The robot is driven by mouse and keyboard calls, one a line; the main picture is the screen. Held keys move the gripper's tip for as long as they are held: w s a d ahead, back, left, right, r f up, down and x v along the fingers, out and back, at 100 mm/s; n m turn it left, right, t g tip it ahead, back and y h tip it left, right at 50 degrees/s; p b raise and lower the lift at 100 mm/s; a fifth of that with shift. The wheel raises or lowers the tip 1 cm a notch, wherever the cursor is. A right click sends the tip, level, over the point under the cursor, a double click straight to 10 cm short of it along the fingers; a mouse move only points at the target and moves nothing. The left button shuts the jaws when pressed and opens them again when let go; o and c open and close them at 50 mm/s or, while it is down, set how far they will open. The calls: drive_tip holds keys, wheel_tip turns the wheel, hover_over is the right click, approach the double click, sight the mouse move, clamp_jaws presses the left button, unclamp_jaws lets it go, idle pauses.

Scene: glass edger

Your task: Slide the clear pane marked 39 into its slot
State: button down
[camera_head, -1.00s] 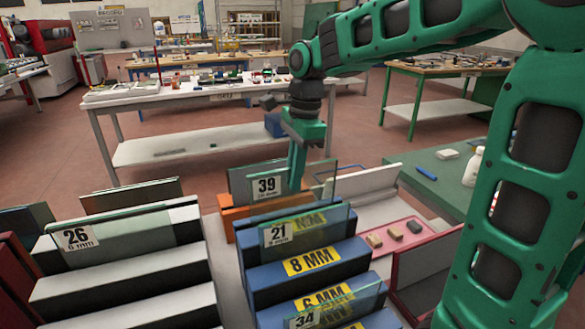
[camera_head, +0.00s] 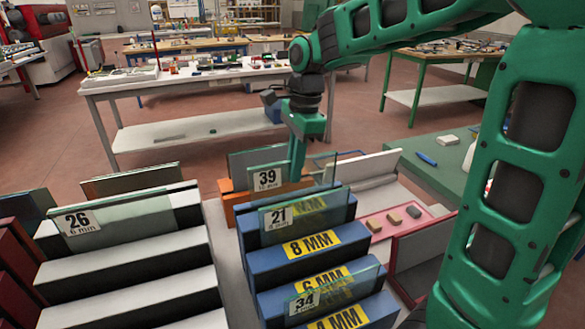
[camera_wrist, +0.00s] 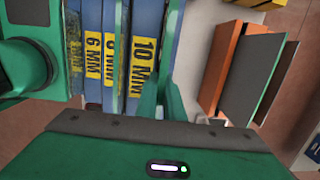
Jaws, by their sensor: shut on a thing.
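The clear pane marked 39 (camera_head: 267,179) stands roughly upright at the back end of the blue rack (camera_head: 298,265), behind the pane marked 21 (camera_head: 278,217). My gripper (camera_head: 298,165) is shut on its upper part from above. The pane's lower edge is hidden behind the rack and the other pane, so I cannot tell whether it is inside a slot. In the wrist view my fingers (camera_wrist: 162,100) are beside the rack's 10 MM label (camera_wrist: 144,66), and the pane is hard to make out edge-on.
An orange holder (camera_head: 241,215) with a dark pane (camera_wrist: 238,85) stands just behind the rack. A pane marked 34 (camera_head: 305,302) sits nearer in the rack. Left is a rack with pane 26 (camera_head: 80,222). A pink tray (camera_head: 385,232) with small blocks lies to the right.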

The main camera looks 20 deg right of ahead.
drive_tip(key=shift+f, duration=0.3)
idle(0.5)
drive_tip(key=c, duration=1.8)
unclamp_jaws()
drive_tip(key=r, duration=0.3)
drive_tip(key=d+r, duration=0.1)
drive_tip(key=r, duration=0.6)
drive_tip(key=shift+d+r, duration=0.15)
drive_tip(key=shift+r, duration=0.2)
